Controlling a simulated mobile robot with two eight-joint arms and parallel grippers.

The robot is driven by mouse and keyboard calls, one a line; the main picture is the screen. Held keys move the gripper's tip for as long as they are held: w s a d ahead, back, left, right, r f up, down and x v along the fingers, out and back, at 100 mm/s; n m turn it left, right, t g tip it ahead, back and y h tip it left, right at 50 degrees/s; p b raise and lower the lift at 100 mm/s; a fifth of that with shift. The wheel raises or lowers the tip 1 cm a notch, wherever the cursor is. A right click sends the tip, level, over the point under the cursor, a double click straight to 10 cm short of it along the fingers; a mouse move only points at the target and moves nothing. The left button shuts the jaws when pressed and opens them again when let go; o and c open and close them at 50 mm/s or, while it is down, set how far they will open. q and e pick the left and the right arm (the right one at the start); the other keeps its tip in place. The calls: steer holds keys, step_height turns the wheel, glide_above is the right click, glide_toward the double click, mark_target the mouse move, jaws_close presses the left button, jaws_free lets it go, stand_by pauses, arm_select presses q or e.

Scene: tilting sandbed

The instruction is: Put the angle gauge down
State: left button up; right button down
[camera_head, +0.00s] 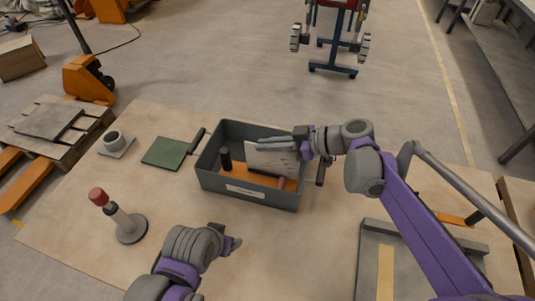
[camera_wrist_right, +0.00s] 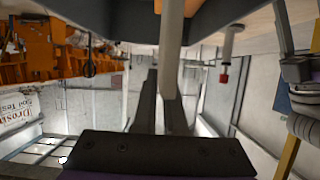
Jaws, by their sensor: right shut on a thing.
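A pale, flat plate with faint markings, which looks like the angle gauge (camera_head: 272,161), hangs tilted over the grey bin (camera_head: 212,182). My right gripper (camera_head: 275,144) reaches in from the right and is shut on its upper edge. In the right wrist view a pale edge (camera_wrist_right: 171,40) shows between the fingers (camera_wrist_right: 165,95). I cannot tell whether the gauge's lower edge touches anything in the bin. My left gripper (camera_head: 229,238) is low over the front of the table, apart from everything, and its jaws are not clear.
The bin has an orange floor (camera_head: 239,178) and a black cylinder (camera_head: 225,159) at its left. A grey frame (camera_head: 370,265) stands front right.

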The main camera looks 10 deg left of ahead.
mark_target(267, 154)
steer(key=shift+f, duration=1.85)
steer(key=c, duration=1.4)
jaws_free()
steer(key=shift+f+b, duration=0.2)
steer(key=shift+b, duration=0.15)
steer(key=shift+c, duration=0.2)
steer(key=o, duration=0.4)
steer(key=shift+o, duration=0.2)
steer(key=shift+r, duration=0.25)
steer(key=v, duration=1.2)
steer(key=shift+p, duration=0.35)
